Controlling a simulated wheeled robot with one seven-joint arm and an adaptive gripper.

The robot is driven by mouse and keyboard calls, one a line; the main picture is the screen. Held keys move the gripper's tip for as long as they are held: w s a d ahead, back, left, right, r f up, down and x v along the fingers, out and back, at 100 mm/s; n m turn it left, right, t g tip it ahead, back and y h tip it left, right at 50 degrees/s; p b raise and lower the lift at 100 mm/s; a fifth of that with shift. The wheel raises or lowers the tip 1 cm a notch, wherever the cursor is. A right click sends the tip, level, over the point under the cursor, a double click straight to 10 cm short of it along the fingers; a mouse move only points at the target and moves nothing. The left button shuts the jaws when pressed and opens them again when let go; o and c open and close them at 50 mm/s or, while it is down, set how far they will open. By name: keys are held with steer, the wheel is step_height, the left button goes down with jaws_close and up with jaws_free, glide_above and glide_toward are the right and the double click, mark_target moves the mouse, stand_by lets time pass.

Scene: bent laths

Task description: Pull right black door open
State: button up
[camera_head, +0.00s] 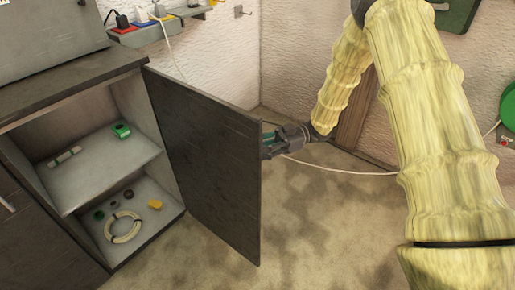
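The right black door (205,160) of the cabinet stands wide open, swung out toward the right of the picture. My gripper (268,146) is at the door's outer edge, on its far side, at the upper half of that edge. The door hides part of the fingers, so I cannot tell whether they touch it or are open or shut. The cabinet's left black door (40,235) is closed, with a light handle at its top.
Inside the cabinet, a shelf (95,185) bears a green item (121,130) and a small light bar. Below lie a pale ring (123,227), a yellow piece (155,204) and dark rings. A white cable (335,170) runs across behind my gripper. The floor before the door is clear.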

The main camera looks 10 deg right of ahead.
steer(key=shift+a, duration=0.15)
steer(key=v, duration=1.2)
steer(key=shift+w, duration=0.1)
